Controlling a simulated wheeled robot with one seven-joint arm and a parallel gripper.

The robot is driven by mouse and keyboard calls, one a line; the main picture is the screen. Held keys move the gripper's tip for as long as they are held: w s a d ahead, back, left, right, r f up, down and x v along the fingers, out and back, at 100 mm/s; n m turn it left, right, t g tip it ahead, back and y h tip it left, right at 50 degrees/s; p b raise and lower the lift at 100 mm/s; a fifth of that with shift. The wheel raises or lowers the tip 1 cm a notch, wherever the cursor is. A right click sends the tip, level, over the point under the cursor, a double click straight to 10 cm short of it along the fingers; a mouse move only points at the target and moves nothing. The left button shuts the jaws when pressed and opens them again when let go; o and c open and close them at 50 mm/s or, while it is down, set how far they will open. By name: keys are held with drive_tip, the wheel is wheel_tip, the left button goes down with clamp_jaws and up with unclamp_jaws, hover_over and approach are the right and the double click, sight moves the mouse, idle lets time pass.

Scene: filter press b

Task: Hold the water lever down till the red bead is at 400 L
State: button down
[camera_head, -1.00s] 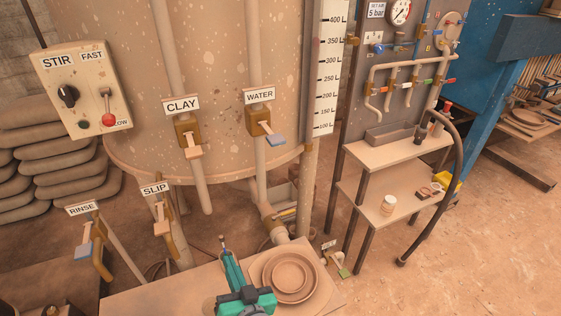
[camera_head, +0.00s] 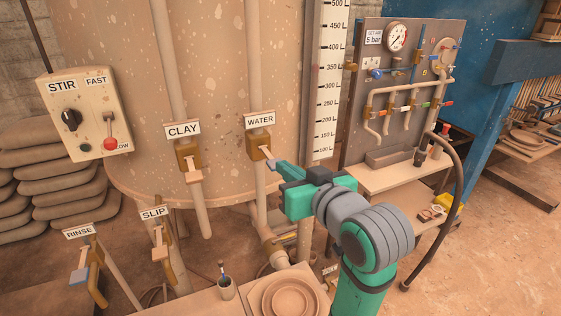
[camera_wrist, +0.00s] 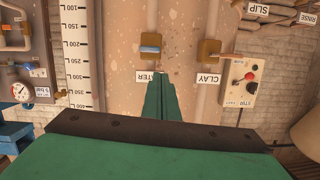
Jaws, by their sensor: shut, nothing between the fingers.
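The water valve (camera_head: 259,143) sits under the WATER sign (camera_head: 259,121) on the tank. Its lever (camera_head: 271,163) has a blue-grey end, which also shows in the wrist view (camera_wrist: 150,50). My gripper (camera_head: 280,167) is shut and empty, its tips right at the lever's end in the head view. In the wrist view the green fingertips (camera_wrist: 161,76) point at the lever; whether they touch it I cannot tell. The white level scale (camera_head: 327,90) stands right of the valve. A faint reddish spot, perhaps the bead (camera_head: 316,68), shows near 350; it is too small to be sure.
The clay valve (camera_head: 188,155) is left of the water valve, and the slip (camera_head: 160,235) and rinse (camera_head: 85,265) levers are lower left. The stir box (camera_head: 85,115) is at the left.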

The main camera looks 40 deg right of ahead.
drive_tip(key=shift+n+g+h, duration=0.3)
drive_tip(key=s+r, duration=0.1)
drive_tip(key=r, duration=0.1)
drive_tip(key=s+d+r, duration=0.1)
drive_tip(key=shift+s+d+r, duration=0.1)
drive_tip(key=shift+s+r, duration=0.25)
drive_tip(key=shift+s, duration=0.05)
approach(270, 156)
wheel_tip(270, 156, up, 4)
drive_tip(key=w, duration=0.3)
drive_tip(key=shift+s+d+f, duration=0.1)
drive_tip(key=shift+d+f, duration=0.05)
drive_tip(key=shift+f, duration=0.8)
drive_tip(key=shift+s+d+f, duration=0.1)
drive_tip(key=shift+d+f, duration=0.05)
drive_tip(key=shift+f, duration=0.8)
